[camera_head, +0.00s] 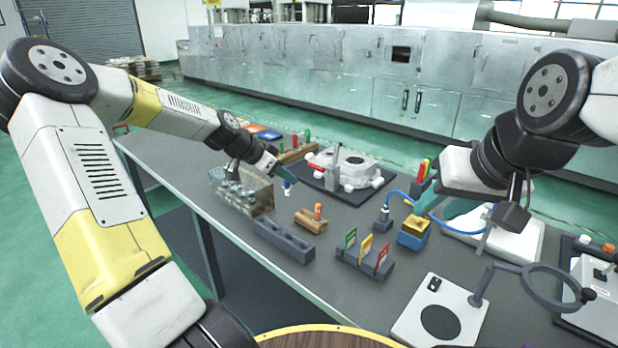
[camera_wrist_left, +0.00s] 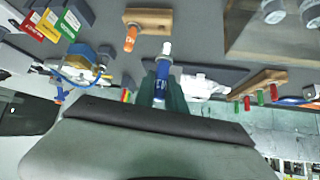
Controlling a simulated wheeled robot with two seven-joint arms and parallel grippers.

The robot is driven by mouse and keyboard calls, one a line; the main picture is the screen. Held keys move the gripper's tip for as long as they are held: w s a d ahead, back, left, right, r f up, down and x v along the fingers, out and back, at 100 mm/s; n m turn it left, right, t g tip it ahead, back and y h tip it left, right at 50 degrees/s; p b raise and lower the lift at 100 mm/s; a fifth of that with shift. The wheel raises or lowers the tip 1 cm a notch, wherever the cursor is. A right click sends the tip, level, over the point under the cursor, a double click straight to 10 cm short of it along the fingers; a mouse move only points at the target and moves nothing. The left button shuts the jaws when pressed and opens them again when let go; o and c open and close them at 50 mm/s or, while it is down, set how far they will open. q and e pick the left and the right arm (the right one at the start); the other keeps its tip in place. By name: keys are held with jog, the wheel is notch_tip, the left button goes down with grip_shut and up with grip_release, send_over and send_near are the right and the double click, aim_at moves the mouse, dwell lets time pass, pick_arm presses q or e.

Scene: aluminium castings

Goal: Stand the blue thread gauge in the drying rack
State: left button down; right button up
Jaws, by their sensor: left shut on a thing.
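My left gripper (camera_head: 283,177) is shut on the blue thread gauge (camera_head: 287,188) and holds it above the table. In the left wrist view the gauge (camera_wrist_left: 162,80) stands out between the green fingers, its pale tip pointing away from the gripper. A wooden block (camera_head: 311,224) with one orange-handled gauge (camera_head: 318,211) stands nearby. Another wooden block (camera_wrist_left: 262,80) holds several red and green gauges upright. I cannot tell for sure which holder is the drying rack. My right gripper (camera_head: 432,203) is above the blue and yellow block (camera_head: 412,239); its finger gap is unclear.
A clear bin of metal parts (camera_head: 265,198) stands left of the left gripper. A dark notched block (camera_head: 284,242) and a stand with coloured tags (camera_head: 364,264) lie in front. A casting (camera_head: 345,166) sits on a dark mat behind. A ring magnifier (camera_head: 545,287) stands at right.

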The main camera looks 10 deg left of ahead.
pick_arm(q)
jog(key=s+a, duration=0.4)
jog(key=a, duration=0.2)
jog(key=shift+s+a+r, duration=0.35)
jog(key=shift+s+r, duration=0.05)
jog(key=shift+f, duration=2.95)
jog(key=shift+f, duration=1.8)
jog(key=c, duration=1.3)
grip_release()
jog(key=v, duration=0.7)
jog(key=shift+s+a+r, duration=0.25)
jog(key=shift+a, duration=0.05)
